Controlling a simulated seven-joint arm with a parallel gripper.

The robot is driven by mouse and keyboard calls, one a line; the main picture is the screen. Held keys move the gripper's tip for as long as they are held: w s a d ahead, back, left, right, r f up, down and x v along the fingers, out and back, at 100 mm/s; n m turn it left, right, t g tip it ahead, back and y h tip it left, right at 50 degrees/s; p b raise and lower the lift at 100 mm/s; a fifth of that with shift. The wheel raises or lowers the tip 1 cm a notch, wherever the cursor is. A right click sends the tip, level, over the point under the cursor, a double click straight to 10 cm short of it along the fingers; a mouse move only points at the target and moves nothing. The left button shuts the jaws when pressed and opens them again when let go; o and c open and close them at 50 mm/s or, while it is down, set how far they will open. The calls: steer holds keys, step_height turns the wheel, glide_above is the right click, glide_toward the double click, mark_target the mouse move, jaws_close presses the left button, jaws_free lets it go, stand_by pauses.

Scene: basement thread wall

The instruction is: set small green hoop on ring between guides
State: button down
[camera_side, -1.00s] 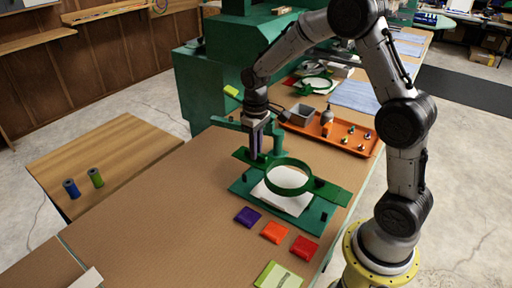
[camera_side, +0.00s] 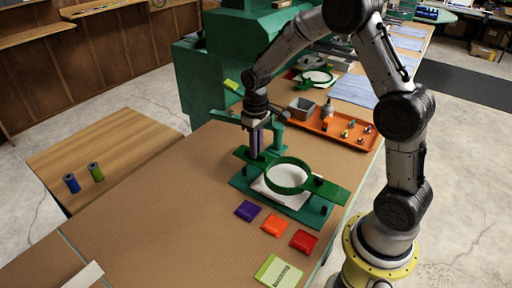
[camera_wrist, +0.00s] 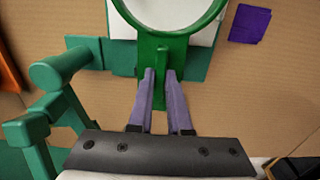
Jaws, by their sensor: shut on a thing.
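The small green hoop (camera_side: 287,176) has a flat tab on either side. It lies level over the white cloth (camera_side: 292,200) on the dark green base plate (camera_side: 247,187). My gripper (camera_side: 256,156) is at the hoop's left end. In the wrist view, my gripper's fingers (camera_wrist: 160,75) are shut on the hoop's green handle (camera_wrist: 159,58), and the hoop's near rim (camera_wrist: 170,30) shows beyond it. A dark guide post (camera_side: 318,181) stands by the hoop's right tab. I cannot tell whether the hoop touches the ring beneath; the ring is hidden.
A green bar bracket (camera_side: 278,130) stands close behind my gripper; it also shows at left in the wrist view (camera_wrist: 55,85). An orange tray (camera_side: 345,142) with small parts lies behind. Purple, orange and red packets (camera_side: 273,224) lie in front.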

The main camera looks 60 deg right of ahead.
steer(key=shift+f, duration=0.7)
stand_by(0.5)
steer(key=c, duration=0.8)
jaws_free()
steer(key=shift+r, duration=3.55)
